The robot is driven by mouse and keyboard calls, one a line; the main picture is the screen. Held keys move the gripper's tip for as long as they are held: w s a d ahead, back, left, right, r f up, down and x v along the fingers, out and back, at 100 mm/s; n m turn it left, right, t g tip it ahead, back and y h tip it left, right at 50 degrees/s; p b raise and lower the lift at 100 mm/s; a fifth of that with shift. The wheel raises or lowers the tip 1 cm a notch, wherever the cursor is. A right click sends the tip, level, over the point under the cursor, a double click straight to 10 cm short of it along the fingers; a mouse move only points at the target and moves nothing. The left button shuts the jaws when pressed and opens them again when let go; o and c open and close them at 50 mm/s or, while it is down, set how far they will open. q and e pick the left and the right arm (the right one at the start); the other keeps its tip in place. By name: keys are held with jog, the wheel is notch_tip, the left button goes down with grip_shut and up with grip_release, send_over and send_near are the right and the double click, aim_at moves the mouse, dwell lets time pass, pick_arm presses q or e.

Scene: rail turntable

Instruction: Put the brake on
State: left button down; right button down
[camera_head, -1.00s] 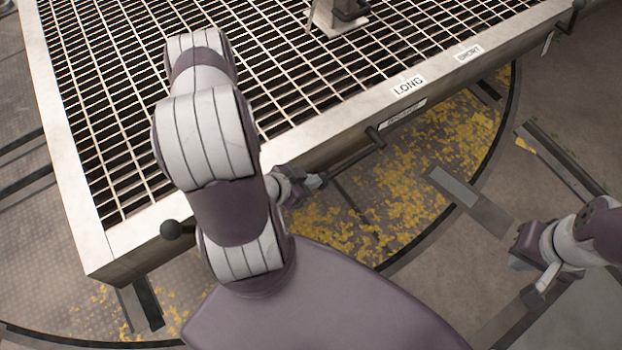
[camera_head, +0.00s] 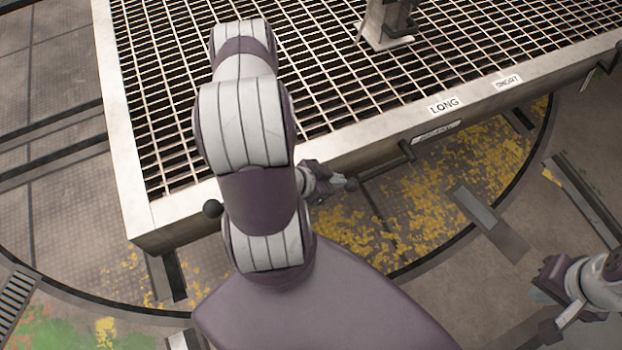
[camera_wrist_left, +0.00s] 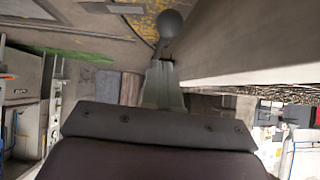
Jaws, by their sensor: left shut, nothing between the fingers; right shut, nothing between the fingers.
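A dark bar with a ball knob (camera_head: 351,185) runs along the near side of the grated turntable deck (camera_head: 150,215), from a pivot below a small plate whose lettering I cannot read. It looks like the brake lever. My left gripper (camera_head: 338,182) is shut and empty, with its tips close to the knob; whether they touch I cannot tell. In the left wrist view the knob (camera_wrist_left: 170,23) is just beyond the shut fingertips. My left arm hides part of the deck edge. My right gripper (camera_head: 546,284) is shut and empty at the lower right, away from the deck.
A second ball knob (camera_head: 212,208) sticks out at the deck's near left. LONG (camera_head: 444,105) and SHORT (camera_head: 507,83) labels are on the deck rim, near a metal post base (camera_head: 385,38). Yellow-worn floor (camera_head: 430,205) lies below the lever.

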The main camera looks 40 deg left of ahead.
pick_arm(q)
jog(key=p+v, duration=0.3)
jog(key=v, duration=0.4)
jog(key=shift+s+a+f, duration=0.15)
jog(key=shift+s+a, duration=0.15)
jog(key=shift+s, duration=0.1)
